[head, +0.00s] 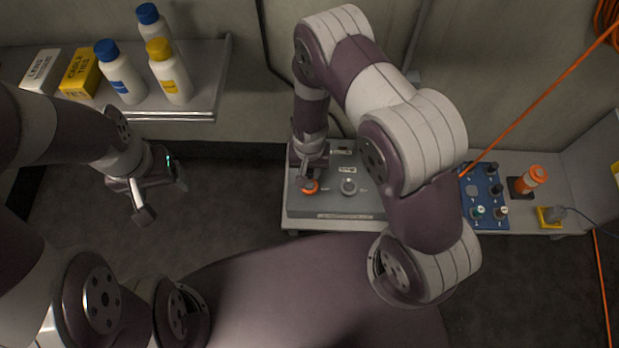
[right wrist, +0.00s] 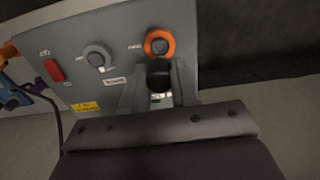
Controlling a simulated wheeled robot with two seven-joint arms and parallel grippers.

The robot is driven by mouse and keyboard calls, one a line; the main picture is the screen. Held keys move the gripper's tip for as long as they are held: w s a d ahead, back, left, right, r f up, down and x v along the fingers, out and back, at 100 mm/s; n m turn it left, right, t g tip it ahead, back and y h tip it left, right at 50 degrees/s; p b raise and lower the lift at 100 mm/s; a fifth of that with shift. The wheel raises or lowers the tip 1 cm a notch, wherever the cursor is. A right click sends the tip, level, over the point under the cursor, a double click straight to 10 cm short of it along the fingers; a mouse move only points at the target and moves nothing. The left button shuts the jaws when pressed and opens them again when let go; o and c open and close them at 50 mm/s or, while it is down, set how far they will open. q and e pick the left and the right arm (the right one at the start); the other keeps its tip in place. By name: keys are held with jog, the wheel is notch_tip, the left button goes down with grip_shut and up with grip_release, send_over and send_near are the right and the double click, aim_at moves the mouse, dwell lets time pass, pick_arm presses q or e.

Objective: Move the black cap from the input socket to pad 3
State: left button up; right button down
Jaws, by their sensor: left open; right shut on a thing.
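My right gripper (head: 306,178) is over the grey panel box (head: 330,204), close beside an orange ring (head: 311,188). In the right wrist view its two fingers are closed on a dark round thing (right wrist: 160,82), which looks like the black cap. That thing is hidden in the head view. The orange ring also shows in the right wrist view (right wrist: 159,43), just beyond the fingertips. A blue board (head: 467,208) with several small knobs or caps is to the right; pad numbers are unreadable. My left gripper (head: 164,197) is open and empty, over the floor at left.
The panel box also carries a grey knob (head: 348,187) and a red switch (right wrist: 53,70). Bottles and boxes stand on the left shelf (head: 205,82). An orange cable (head: 540,98) crosses at right.

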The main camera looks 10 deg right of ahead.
jog(key=shift+r, duration=0.1)
jog(key=d+f+m, duration=0.1)
jog(key=d+m, duration=0.1)
jog(key=d, duration=0.6)
jog(key=d+f+m, duration=0.2)
jog(key=d+m, duration=0.1)
jog(key=d, duration=0.5)
jog(key=d+f+m, duration=0.2)
jog(key=d+m, duration=0.1)
jog(key=d, duration=0.5)
jog(key=shift+w+d, duration=0.35)
jog(key=s+d+f+m, duration=0.1)
jog(key=s+d, duration=0.3)
jog(key=d, duration=0.3)
jog(key=s+d+f+m, duration=0.1)
jog(key=s+d, duration=0.3)
jog(key=d, duration=0.4)
jog(key=s+d+f+m, duration=0.1)
jog(key=s+d+m, duration=0.2)
jog(key=d, duration=0.5)
jog(key=shift+s, duration=0.4)
jog(key=shift+d+r+n, duration=0.2)
jog(key=shift+d+n, duration=0.05)
jog(key=shift+d, duration=0.25)
jog(key=shift+d+r+n, duration=0.2)
jog(key=shift+d+n, duration=0.05)
jog(key=shift+d, duration=0.2)
jog(key=shift+f, duration=2.65)
